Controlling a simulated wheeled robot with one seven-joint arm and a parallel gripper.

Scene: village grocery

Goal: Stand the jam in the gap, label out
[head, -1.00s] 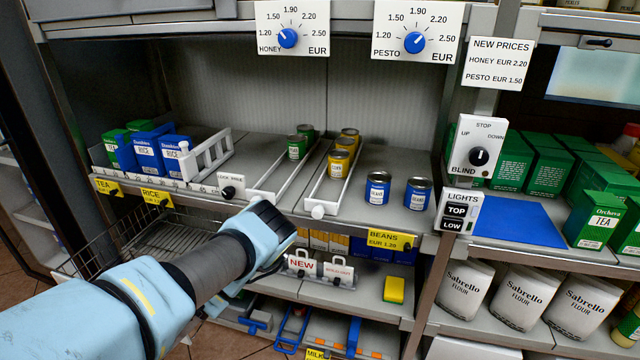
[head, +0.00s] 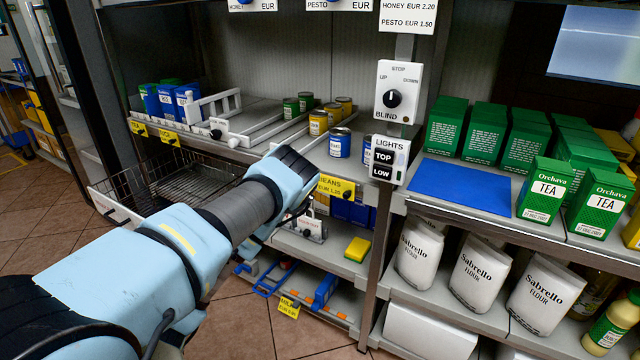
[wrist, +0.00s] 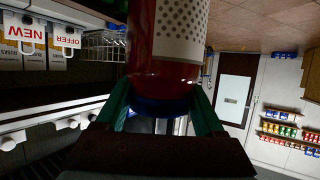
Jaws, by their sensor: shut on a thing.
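The jam, a red jar with a white dotted label (wrist: 182,25) and a blue lid (wrist: 160,106), fills the top middle of the wrist view. That view is upside down, so the lid end is uppermost and the jar looks about upright. My gripper (wrist: 162,95) is shut on it near the lid, one green finger on each side. In the head view my arm's end hides the gripper and the jar. I cannot tell which opening is the gap; no other jam jar is clearly visible.
The upper left shelf holds cans (head: 340,142), white dividers (head: 275,128) and rice packs (head: 187,97). On the right are a blue mat (head: 460,187), tea boxes (head: 540,195) and flour bags (head: 478,267). The blind control (head: 398,92) and lights switch (head: 385,160) stand between the bays.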

